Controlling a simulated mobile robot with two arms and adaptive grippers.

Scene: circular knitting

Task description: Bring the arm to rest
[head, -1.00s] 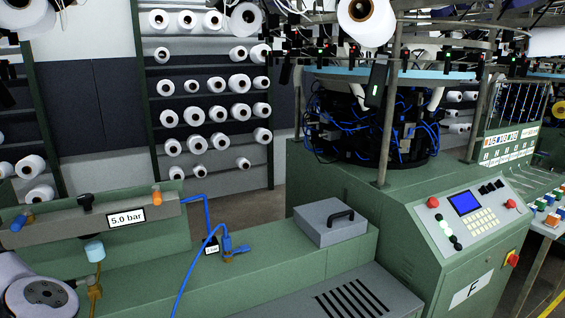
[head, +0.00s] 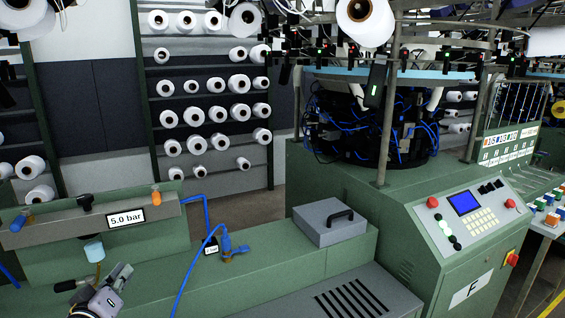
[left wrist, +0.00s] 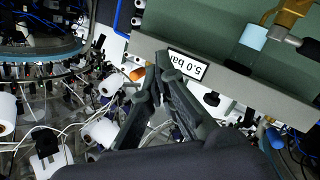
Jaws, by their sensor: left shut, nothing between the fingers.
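My left gripper (head: 122,272) shows at the bottom left of the head view, low in front of the green bench with the 5.0 bar manifold. In the left wrist view its dark fingers (left wrist: 160,58) come together at the tips, shut and empty. They overlap the edge of the 5.0 bar label (left wrist: 188,66) in that picture; I cannot tell the gap between them. The label (head: 126,217) also shows in the head view. My right gripper is in neither view.
The grey manifold (head: 60,232) has a pale blue-capped fitting (head: 93,249) below it, close to my gripper. A blue valve (head: 229,246) and hose stand on the bench. A grey lidded box (head: 330,222) sits beside the green knitting machine (head: 400,210).

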